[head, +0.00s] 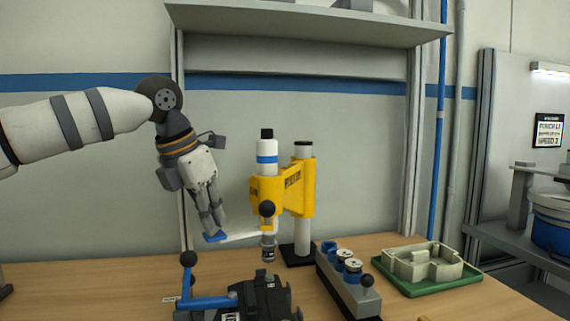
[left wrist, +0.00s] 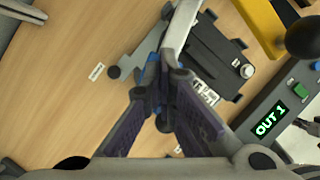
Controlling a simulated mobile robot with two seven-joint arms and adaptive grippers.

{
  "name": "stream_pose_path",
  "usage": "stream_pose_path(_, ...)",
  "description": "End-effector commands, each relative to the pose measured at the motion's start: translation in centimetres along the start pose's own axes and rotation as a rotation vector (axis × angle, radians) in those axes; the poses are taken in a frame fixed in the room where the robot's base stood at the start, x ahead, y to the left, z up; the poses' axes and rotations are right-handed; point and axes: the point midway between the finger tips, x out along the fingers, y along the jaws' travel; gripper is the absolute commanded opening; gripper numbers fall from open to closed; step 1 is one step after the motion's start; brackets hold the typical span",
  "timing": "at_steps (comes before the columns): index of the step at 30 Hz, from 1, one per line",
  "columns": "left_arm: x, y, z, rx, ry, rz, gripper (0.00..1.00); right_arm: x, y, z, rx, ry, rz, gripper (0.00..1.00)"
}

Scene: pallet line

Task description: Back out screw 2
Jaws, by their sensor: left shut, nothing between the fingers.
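A white and blue screwdriver (head: 267,160) hangs upright in a yellow arm (head: 296,187) on a post, its bit end (head: 268,248) above a dark clamped unit (head: 262,297). A pale lever (head: 245,236) reaches left from it to a blue pad (head: 215,238). My left gripper (head: 213,232) points down, shut and empty, right at the blue pad; I cannot tell if they touch. In the left wrist view its fingertips (left wrist: 166,78) meet over the lever (left wrist: 180,25). The dark unit (left wrist: 205,55) shows a round silver head (left wrist: 247,71). Screw 2 cannot be told apart. My right gripper is out of view.
A grey block (head: 350,288) with spools and a green tray (head: 435,285) stand right.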

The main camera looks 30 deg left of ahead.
Motion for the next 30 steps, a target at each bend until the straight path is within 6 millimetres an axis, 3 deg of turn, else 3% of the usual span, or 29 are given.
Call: stream_pose_path(30,4.0,0.0,-1.8,-0.001,0.007,0.000,0.00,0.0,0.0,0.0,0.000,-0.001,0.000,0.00)
